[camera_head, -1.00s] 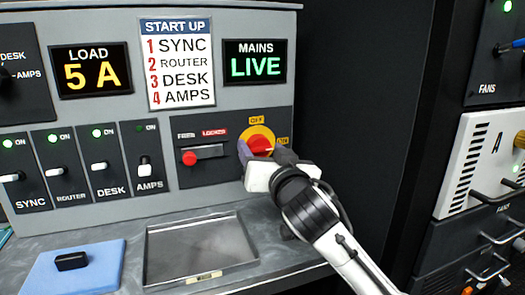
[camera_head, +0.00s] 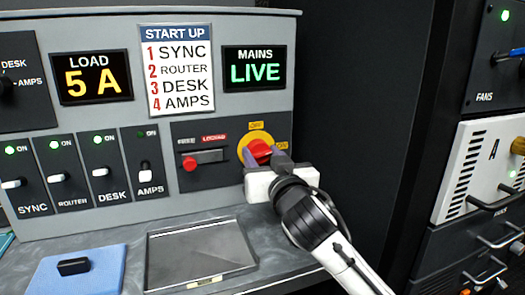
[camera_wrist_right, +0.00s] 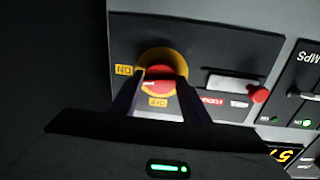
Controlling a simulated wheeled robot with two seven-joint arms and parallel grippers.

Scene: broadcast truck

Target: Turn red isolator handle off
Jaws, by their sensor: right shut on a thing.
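The red isolator handle (camera_head: 260,148) sits on a round yellow plate (camera_head: 256,136) at the right of the grey panel. An OFF label is above it and an ON label to its right. My right gripper (camera_head: 263,157) is shut on the handle, with one finger on each side. In the right wrist view, turned over, the handle (camera_wrist_right: 159,78) shows between the two dark fingers (camera_wrist_right: 158,100). The fingers partly cover the handle, so its exact angle is hard to read. The mains display (camera_head: 254,67) reads LIVE. My left gripper is not in view.
A red-ended slider marked LOCKED (camera_head: 200,158) is left of the handle. Several breaker switches (camera_head: 100,172) line the panel's left. A metal tray (camera_head: 198,283) and a blue mat (camera_head: 100,262) lie on the desk below. An equipment rack (camera_head: 480,170) stands at the right.

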